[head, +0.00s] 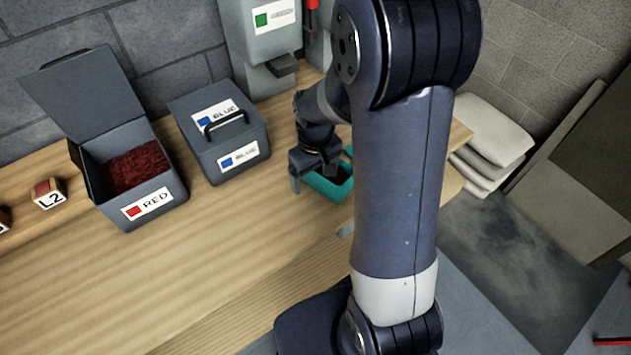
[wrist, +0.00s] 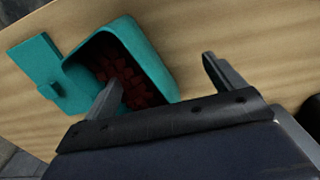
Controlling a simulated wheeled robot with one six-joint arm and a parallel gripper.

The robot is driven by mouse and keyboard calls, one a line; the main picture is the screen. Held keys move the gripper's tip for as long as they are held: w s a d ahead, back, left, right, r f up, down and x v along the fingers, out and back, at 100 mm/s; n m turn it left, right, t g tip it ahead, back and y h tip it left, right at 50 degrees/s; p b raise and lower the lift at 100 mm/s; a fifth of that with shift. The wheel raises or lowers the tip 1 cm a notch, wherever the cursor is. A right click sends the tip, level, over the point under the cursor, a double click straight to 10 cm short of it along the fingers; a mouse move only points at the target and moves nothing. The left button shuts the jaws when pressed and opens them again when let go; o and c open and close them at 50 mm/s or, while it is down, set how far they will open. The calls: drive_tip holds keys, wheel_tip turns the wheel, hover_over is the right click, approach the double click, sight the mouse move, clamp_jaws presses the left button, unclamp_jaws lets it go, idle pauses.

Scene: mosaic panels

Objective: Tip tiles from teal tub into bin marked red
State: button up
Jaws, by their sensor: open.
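The teal tub (head: 335,188) stands on the wooden bench, partly hidden behind my arm in the head view. In the wrist view the teal tub (wrist: 158,62) is open at the top, with dark red tiles (wrist: 130,80) inside and a flat teal piece with a small block at its left. My gripper (head: 315,178) is open at the tub; in the wrist view its fingers (wrist: 160,78) are spread, one over the tub's near side and the other beyond its right side. The bin marked red (head: 160,205) has its lid up and holds dark red tiles (head: 138,168).
A closed bin marked blue (head: 235,150) stands between the red bin and my gripper. A grey dispenser marked green (head: 262,45) is behind. A wooden block marked L2 (head: 48,193) sits left of the red bin. The front of the bench (head: 200,270) is clear.

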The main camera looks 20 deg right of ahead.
drive_tip(key=shift+f, duration=1.1)
drive_tip(key=shift+c, duration=0.2)
clamp_jaws()
idle(0.4)
